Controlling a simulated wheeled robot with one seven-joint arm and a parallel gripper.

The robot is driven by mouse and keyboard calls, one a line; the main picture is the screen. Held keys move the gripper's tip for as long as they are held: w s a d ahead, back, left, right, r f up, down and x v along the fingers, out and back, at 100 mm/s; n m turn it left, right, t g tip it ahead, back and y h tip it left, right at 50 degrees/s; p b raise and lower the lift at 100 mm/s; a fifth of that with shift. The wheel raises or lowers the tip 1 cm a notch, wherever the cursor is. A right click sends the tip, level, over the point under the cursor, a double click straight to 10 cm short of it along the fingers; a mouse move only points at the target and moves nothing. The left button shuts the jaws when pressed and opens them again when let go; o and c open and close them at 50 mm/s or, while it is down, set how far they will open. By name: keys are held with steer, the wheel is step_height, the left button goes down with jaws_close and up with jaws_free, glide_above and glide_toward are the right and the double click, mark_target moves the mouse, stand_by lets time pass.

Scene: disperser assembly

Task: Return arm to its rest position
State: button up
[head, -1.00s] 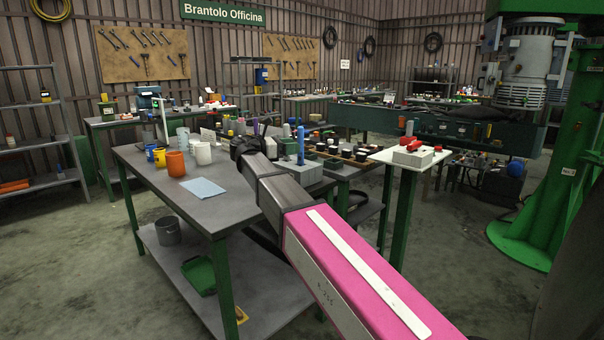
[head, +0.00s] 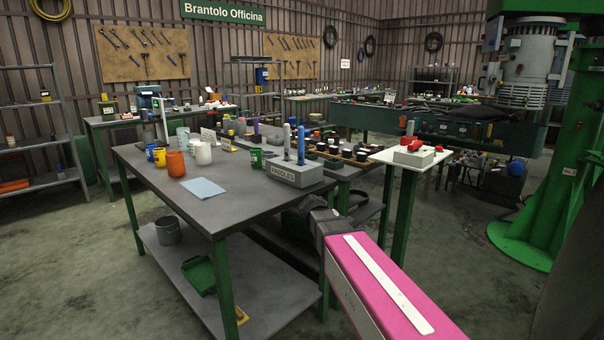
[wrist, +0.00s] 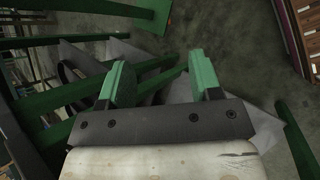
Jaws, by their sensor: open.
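My gripper shows in the wrist view (wrist: 160,82) with its two green fingers spread apart and nothing between them. Behind the fingers are green table legs and a grey lower shelf. In the head view my pink arm reaches in from the lower right, and its dark wrist end is beside the right front edge of the grey workbench (head: 150,172), below the top. The fingers are hard to make out there.
A grey block marked PADDLES (head: 290,175) holds upright blue and grey rods on the workbench. Several cups, including an orange one (head: 176,164), stand at its left. A small white-topped stand (head: 381,156) with a red-handled switch is close right.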

steer(key=s+d+f+m+g+y, duration=0.1)
steer(key=s+d+f+m+y, duration=0.1)
steer(key=s+f+m+y, duration=0.2)
steer(key=s+d+f+m+g+y, duration=0.1)
steer(key=s+f+m+y, duration=0.3)
steer(key=s+f+m, duration=0.4)
steer(key=s+d+f, duration=0.1)
steer(key=s+f, duration=0.2)
steer(key=shift+d+m, duration=0.35)
steer(key=shift+m, duration=0.05)
steer(key=shift+f, duration=0.1)
